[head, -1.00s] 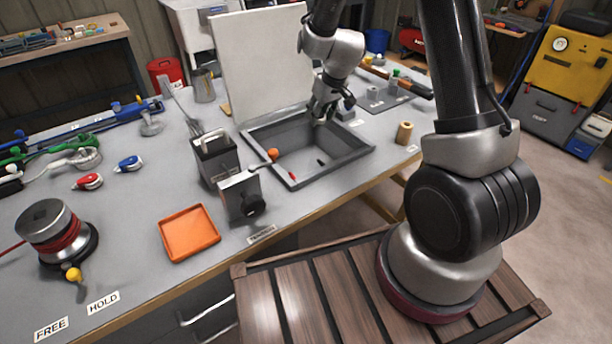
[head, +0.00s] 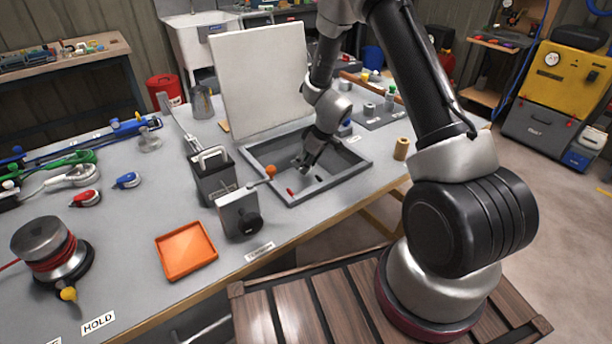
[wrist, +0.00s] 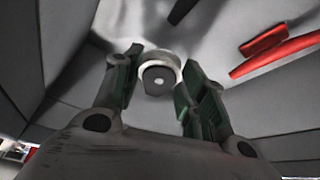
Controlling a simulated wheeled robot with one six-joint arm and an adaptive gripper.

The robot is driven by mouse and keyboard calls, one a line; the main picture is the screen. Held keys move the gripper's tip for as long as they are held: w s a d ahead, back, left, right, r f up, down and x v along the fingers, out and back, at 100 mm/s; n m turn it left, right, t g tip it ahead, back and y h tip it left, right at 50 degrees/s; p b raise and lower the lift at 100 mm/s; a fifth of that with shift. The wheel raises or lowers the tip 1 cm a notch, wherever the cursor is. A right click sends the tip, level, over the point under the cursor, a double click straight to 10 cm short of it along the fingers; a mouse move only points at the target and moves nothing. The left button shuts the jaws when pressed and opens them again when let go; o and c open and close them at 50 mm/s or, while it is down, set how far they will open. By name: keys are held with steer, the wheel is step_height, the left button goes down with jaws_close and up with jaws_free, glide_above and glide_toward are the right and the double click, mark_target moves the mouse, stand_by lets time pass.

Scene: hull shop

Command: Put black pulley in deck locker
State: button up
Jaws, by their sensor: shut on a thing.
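The deck locker (head: 357,173) is a grey open bin sunk in the bench, its pale lid (head: 262,80) raised behind it. My gripper (head: 302,164) is over the locker's opening, reaching down inside it. In the wrist view my gripper (wrist: 162,66) is shut on a round piece with a dark face and pale rim, apparently the black pulley (wrist: 158,78). In the head view the held piece is too small and hidden to make out. Locker walls and floor surround the fingers in the wrist view.
Red pieces (wrist: 277,55) lie on the locker floor. A box with an orange-knobbed lever (head: 238,213) stands at the locker's front left corner. A grey caddy (head: 213,177), orange tray (head: 186,250) and tan spool (head: 401,148) are around it. Red and blue pulleys lie at left.

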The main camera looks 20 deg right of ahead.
steer(key=shift+f, duration=2.25)
steer(key=o, duration=1)
steer(key=shift+f, duration=0.1)
steer(key=shift+o, duration=0.2)
